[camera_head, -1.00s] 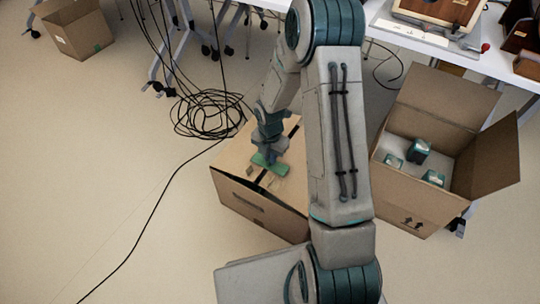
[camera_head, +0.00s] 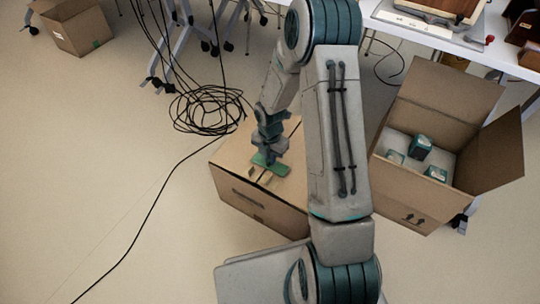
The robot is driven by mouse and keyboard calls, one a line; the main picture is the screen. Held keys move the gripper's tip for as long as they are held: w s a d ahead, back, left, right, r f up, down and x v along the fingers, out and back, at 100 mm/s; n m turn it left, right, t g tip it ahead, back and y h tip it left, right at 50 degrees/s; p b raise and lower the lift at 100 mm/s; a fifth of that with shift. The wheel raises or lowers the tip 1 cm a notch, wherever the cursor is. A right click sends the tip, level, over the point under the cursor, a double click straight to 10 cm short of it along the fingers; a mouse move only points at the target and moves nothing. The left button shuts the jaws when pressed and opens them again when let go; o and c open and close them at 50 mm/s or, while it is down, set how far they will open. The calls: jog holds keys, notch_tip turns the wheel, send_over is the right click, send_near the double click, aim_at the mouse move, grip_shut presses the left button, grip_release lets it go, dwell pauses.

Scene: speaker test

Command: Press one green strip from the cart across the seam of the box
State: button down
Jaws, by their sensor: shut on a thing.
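The closed cardboard box (camera_head: 232,172) sits on the floor below my arm, with a short dark seam line and pale patches showing on its top. My gripper (camera_head: 267,157) points down over the box top and is shut on a green strip (camera_head: 272,167). The strip lies across the line of the seam at or just above the lid; I cannot tell whether it touches. My arm hides the right part of the box. I cannot make out a cart with strips.
An open carton (camera_head: 405,198) with several small dark-green and white boxes stands at right. Coiled black cable (camera_head: 205,110) lies on the floor behind the box. A white table (camera_head: 450,45) is at upper right, another open carton (camera_head: 78,28) at upper left. Floor at left is mostly clear.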

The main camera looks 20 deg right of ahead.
jog(key=shift+f+b, duration=0.6)
jog(key=shift+f, duration=0.5)
jog(key=c, duration=1.4)
grip_release()
jog(key=shift+c, duration=0.2)
jog(key=shift+r, duration=0.15)
notch_tip(320, 180, up, 8)
jog(key=p, duration=0.7)
